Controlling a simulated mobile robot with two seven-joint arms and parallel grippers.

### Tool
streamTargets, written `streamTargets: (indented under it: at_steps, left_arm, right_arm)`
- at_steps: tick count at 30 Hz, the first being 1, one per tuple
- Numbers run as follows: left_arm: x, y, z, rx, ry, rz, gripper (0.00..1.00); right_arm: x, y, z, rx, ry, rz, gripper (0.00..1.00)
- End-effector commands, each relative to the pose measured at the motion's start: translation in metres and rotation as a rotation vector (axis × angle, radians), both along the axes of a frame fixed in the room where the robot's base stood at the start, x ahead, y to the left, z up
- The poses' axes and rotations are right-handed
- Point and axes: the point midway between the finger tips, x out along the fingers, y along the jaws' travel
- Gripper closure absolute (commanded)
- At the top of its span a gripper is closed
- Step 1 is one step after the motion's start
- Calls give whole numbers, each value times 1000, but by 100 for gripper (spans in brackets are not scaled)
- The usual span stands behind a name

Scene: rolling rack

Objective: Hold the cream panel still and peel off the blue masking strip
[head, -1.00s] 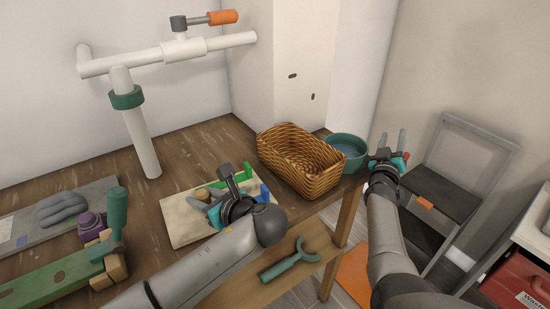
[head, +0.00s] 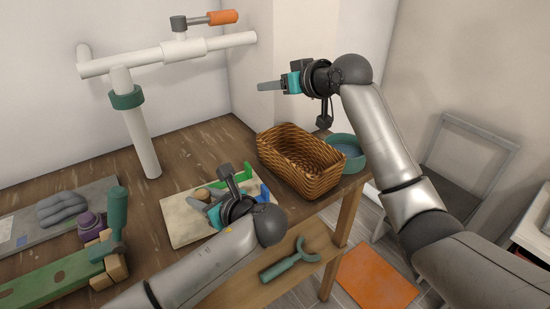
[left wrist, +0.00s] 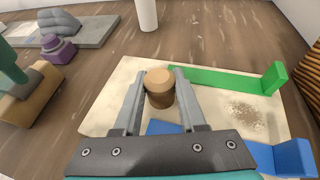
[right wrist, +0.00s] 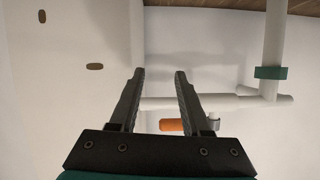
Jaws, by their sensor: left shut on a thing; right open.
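The cream panel (head: 178,222) lies flat on the wooden bench; it also shows in the left wrist view (left wrist: 218,122). A wooden knob (left wrist: 159,90) stands on it. My left gripper (left wrist: 160,78) is shut on that knob. The blue masking strip (left wrist: 292,158) runs along the panel's near side with a raised tab at its right end; the tab shows in the head view (head: 265,193), while the gripper hides part of the strip. A green strip (left wrist: 225,82) with a raised tab lies along the far side. My right gripper (head: 268,87) is open and empty, high above the basket.
A wicker basket (head: 300,160) and a teal bowl (head: 345,150) stand right of the panel. A white pipe stand (head: 143,145) rises behind. A green clamp-like fixture (head: 70,270) and a grey board (head: 85,195) are at left.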

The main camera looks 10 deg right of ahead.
Motion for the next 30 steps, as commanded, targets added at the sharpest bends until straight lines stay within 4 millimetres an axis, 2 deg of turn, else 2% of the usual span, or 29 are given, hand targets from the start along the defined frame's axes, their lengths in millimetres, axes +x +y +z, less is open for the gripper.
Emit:
streamTargets:
  at_steps: [3, 8, 12, 18, 24, 30]
  left_arm:
    - [0, 0, 0, -1, -1, 0, 100]
    - [0, 0, 0, -1, -1, 0, 100]
    - [0, 0, 0, -1, -1, 0, 100]
    - [0, 0, 0, -1, -1, 0, 100]
    - [0, 0, 0, -1, -1, 0, 100]
    - [0, 0, 0, -1, -1, 0, 100]
  right_arm:
    - [-29, 27, -8, -30, 140, 51, 52]
    - [-75, 49, -28, -103, 344, 70, 52]
    - [-115, 53, -46, -190, 507, 43, 52]
    - [-157, 45, -64, -300, 657, -24, 52]
    - [-173, 39, -71, -347, 712, -62, 52]
    - [-166, 41, -93, -350, 718, -65, 52]
